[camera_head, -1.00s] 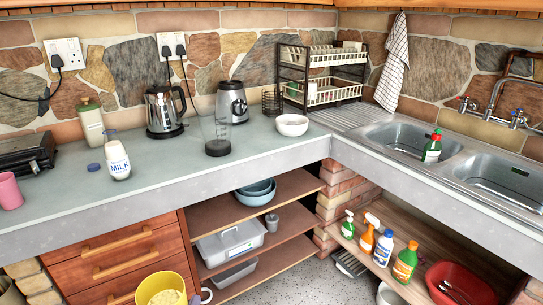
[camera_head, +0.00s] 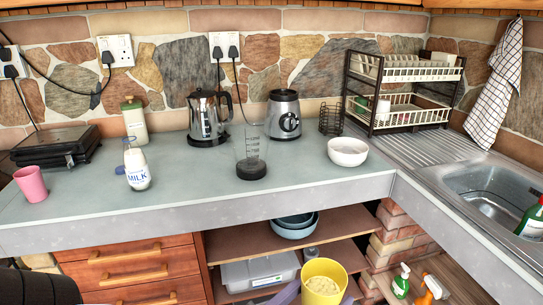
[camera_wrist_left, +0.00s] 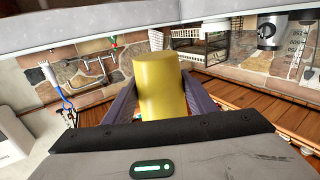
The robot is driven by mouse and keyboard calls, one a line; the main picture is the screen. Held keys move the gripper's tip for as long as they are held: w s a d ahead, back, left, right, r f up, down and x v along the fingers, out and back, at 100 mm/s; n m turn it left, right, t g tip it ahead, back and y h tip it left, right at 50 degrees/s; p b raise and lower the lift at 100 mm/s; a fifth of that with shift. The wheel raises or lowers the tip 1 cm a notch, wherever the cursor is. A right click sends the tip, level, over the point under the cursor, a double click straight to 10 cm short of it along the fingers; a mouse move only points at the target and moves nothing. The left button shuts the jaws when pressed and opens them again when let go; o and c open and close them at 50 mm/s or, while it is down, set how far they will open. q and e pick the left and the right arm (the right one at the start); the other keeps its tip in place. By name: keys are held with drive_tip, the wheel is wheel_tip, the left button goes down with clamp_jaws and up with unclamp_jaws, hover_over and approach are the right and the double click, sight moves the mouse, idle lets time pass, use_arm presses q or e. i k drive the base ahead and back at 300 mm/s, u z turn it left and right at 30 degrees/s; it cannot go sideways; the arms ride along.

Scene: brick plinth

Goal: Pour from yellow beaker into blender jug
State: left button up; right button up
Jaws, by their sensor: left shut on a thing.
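The yellow beaker (camera_head: 322,283) is low in the head view, in front of the shelves and below the worktop edge. It looks upright and holds pale yellow contents. My left gripper (camera_wrist_left: 161,97) is shut on it, with purple fingers on both sides in the left wrist view. The clear blender jug (camera_head: 250,155), with measuring marks and a dark base, stands upright on the worktop, apart from the beaker. It also shows at the right edge of the left wrist view (camera_wrist_left: 300,45). Its inside looks empty. My right gripper is not in view.
The blender base (camera_head: 284,115) and kettle (camera_head: 208,118) stand behind the jug. A white bowl (camera_head: 347,152) is to its right, a milk bottle (camera_head: 137,168) and pink cup (camera_head: 31,184) to its left. The worktop (camera_head: 195,190) in front is clear; its front edge overhangs the shelves.

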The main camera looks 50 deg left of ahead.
sight(249, 128)
drive_tip(key=u, duration=0.45)
drive_tip(key=i, duration=0.7)
drive_tip(key=u, duration=0.65)
